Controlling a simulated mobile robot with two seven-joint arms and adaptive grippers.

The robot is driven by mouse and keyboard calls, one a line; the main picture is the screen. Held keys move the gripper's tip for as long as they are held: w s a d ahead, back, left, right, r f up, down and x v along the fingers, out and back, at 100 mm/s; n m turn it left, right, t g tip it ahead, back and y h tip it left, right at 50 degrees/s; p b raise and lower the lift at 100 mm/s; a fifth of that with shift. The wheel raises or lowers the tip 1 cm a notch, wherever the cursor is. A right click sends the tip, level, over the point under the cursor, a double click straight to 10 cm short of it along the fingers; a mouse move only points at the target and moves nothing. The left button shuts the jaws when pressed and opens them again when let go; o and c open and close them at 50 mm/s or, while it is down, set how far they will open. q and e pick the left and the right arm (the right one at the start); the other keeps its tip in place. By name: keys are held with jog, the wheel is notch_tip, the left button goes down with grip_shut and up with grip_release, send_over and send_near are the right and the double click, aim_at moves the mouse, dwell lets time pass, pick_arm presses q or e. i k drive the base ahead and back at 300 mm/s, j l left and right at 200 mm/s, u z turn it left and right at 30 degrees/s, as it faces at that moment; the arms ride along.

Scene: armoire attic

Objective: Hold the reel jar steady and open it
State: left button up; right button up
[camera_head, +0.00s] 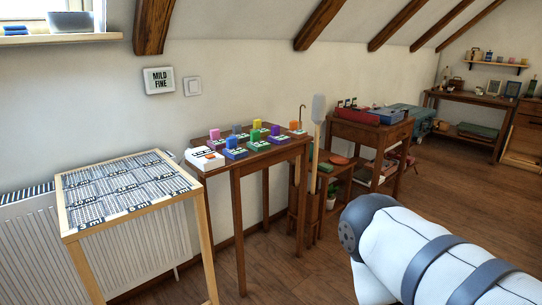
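I cannot pick out a reel jar in this view. Neither of my grippers is in view. A white arm part with grey bands, which seems to be mine, fills the lower right and hides the floor behind it.
A light wood table with a patterned top (125,190) stands at the left before a white radiator (33,255). A long-handled paddle (318,108) stands upright by the brown table. A red box (357,115) lies on a wooden cabinet (370,130). Wooden floor (290,275) is clear in front.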

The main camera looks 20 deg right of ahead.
aim_at(479, 93)
jog(key=i+l+z, duration=0.3)
jog(key=z, duration=0.2)
jog(key=i+z, duration=0.95)
jog(key=i+j+z, duration=0.2)
jog(key=i+z, duration=0.3)
jog(key=i+l+z, duration=0.2)
jog(key=i, duration=1)
jog(key=i+j+z, duration=0.2)
jog(key=i, duration=2.25)
jog(key=i+z, duration=0.15)
jog(key=i, duration=1.1)
jog(key=i+l+u, duration=0.25)
jog(key=i, duration=0.5)
jog(key=i+l+u, duration=0.25)
jog(key=i+l, duration=0.3)
jog(key=i, duration=0.15)
jog(key=i+l+u, duration=0.25)
jog(key=i+l, duration=0.35)
jog(key=i, duration=0.1)
